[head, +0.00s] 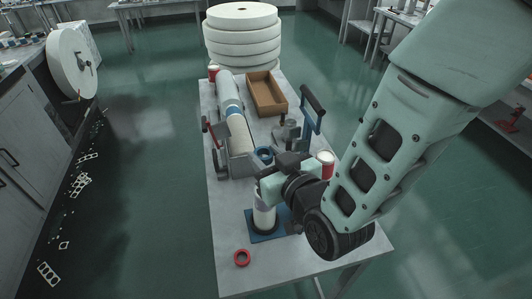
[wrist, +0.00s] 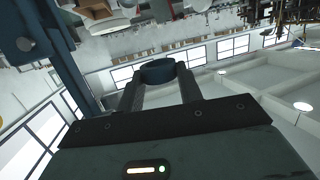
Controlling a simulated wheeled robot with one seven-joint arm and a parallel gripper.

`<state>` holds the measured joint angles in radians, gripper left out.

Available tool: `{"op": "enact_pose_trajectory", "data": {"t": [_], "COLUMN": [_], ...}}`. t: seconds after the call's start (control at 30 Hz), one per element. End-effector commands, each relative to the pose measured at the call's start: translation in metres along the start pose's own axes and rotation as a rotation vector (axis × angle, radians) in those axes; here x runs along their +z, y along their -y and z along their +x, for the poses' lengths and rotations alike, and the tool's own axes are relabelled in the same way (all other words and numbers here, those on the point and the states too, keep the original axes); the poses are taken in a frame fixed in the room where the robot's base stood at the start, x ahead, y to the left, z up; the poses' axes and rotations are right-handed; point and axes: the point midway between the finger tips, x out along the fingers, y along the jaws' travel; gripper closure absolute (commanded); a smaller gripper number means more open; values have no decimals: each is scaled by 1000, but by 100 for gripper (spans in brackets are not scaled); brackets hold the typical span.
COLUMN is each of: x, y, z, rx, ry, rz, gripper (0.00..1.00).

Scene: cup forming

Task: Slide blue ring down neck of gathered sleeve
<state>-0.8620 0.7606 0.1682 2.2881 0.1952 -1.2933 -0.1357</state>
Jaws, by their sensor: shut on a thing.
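My gripper (wrist: 158,80) is shut on the blue ring (wrist: 157,70), which shows dark blue between the two fingertips in the wrist view. In the head view the ring (head: 264,153) is at the far side of my gripper, raised over the table. The white sleeve (head: 264,216) stands upright on a blue base plate (head: 283,233) near the table's front. My gripper hides the sleeve's upper end and neck. The sleeve cannot be made out in the wrist view, and the ring appears apart from it.
A red ring (head: 242,258) lies on the table (head: 318,268) in front of the base plate. A red-and-white can (head: 325,160) stands right of my gripper. Behind are a roller device with a white roll (head: 229,95), a blue lever (head: 312,105) and a brown tray (head: 266,93).

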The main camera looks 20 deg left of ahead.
Motion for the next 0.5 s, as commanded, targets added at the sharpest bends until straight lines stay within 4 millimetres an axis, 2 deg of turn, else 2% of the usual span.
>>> {"op": "enact_pose_trajectory", "data": {"t": [0.3,0.5], "x": [2,20], "y": [0,0], "z": [-1,2], "rx": [-5,-4], "ry": [-2,0], "rz": [0,0], "gripper": [85,85]}}
